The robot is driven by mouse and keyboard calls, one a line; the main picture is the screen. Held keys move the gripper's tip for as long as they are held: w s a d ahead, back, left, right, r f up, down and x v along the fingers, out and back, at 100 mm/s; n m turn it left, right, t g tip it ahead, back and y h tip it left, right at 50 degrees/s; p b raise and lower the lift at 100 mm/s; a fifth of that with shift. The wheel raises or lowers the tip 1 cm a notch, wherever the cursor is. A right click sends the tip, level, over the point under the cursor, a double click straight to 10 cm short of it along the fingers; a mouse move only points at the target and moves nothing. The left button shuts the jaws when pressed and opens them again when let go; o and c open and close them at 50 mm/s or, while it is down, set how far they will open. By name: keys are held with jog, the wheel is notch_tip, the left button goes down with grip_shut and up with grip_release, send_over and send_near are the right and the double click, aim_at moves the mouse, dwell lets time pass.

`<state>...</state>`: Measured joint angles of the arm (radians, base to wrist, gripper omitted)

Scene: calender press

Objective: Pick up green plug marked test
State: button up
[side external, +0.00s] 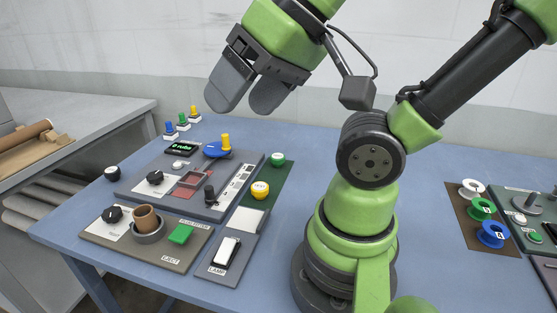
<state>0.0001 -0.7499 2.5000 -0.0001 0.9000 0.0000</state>
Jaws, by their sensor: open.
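A small green plug (182,118) stands upright in a white-based holder near the back left edge of the blue table. It is between a blue plug (169,127) and a yellow plug (194,110). Any marking on it is too small to read. My gripper (245,99) is open and empty, high above the table, to the right of the plugs and well apart from them.
A front panel holds a brown cup (146,217) and a green button (181,234). Coloured spools (482,209) lie at right.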

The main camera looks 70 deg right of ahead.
jog(key=w+d+f+n+g+h, duration=0.1)
jog(key=w+d+f+g, duration=0.1)
jog(key=w+d, duration=0.6)
jog(key=w+d+f+n+g+h, duration=0.15)
jog(key=w+d, duration=0.35)
jog(key=d, duration=0.5)
jog(key=s+d+f+g, duration=0.1)
jog(key=d+f, duration=0.4)
jog(key=d, duration=0.1)
jog(key=s+d+f+n+g, duration=0.1)
jog(key=s+d+f, duration=0.1)
jog(key=d+f, duration=0.4)
jog(key=s+d+f+g, duration=0.1)
jog(key=s+d+f, duration=0.1)
jog(key=d+f, duration=0.4)
jog(key=shift+n+g+y, duration=0.25)
jog(key=shift+g, duration=0.1)
send_over(278, 156)
notch_tip(278, 156, down, 4)
jog(key=shift+w+f, duration=0.15)
jog(key=shift+f, duration=0.05)
notch_tip(278, 156, down, 6)
jog(key=shift+r, duration=0.1)
